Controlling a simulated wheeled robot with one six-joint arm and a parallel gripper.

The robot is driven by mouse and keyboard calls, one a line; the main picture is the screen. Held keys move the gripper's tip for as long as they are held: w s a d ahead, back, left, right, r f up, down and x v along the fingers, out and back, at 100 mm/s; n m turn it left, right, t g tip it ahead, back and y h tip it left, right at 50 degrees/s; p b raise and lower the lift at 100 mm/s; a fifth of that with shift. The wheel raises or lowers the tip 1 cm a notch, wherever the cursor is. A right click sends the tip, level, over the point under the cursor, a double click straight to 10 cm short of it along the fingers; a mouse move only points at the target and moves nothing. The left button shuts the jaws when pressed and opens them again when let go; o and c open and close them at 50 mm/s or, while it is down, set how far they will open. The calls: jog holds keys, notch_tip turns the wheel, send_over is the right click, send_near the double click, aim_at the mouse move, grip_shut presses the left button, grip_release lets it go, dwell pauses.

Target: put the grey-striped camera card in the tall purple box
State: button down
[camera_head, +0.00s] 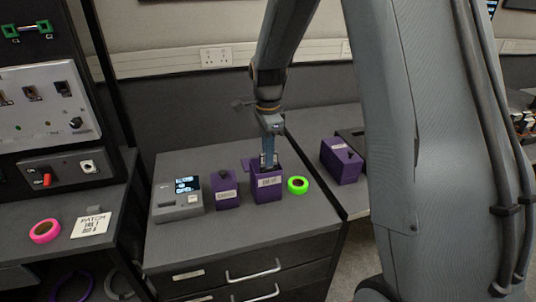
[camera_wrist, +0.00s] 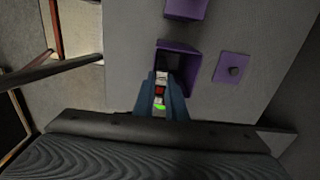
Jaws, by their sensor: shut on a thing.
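The tall purple box (camera_head: 268,189) stands open on the grey cabinet, with a white label on its front. The wrist view looks down into its open top, with the rim (camera_wrist: 192,52) visible. My gripper (camera_head: 268,160) points down at the box's mouth; in the wrist view its blue fingers (camera_wrist: 161,76) reach over the opening. They are shut on a small card (camera_wrist: 160,91) with pale, red and green parts. Its grey stripes cannot be made out. The card's lower end is at or inside the mouth; how deep is unclear.
A purple lid (camera_wrist: 231,68) with a dark knob lies beside the box. A shorter lidded purple box (camera_head: 226,192) and a grey reader (camera_head: 178,200) stand left. Green tape (camera_head: 298,185) lies right. Another purple box (camera_head: 342,161) stands farther right.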

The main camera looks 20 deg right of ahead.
jog(key=shift+f+b, duration=0.4)
jog(key=shift+f, duration=0.7)
jog(key=c, duration=1.7)
grip_release()
jog(key=shift+c, duration=1.2)
jog(key=shift+r, duration=0.1)
jog(key=shift+r+p, duration=2.95)
jog(key=shift+r, duration=1)
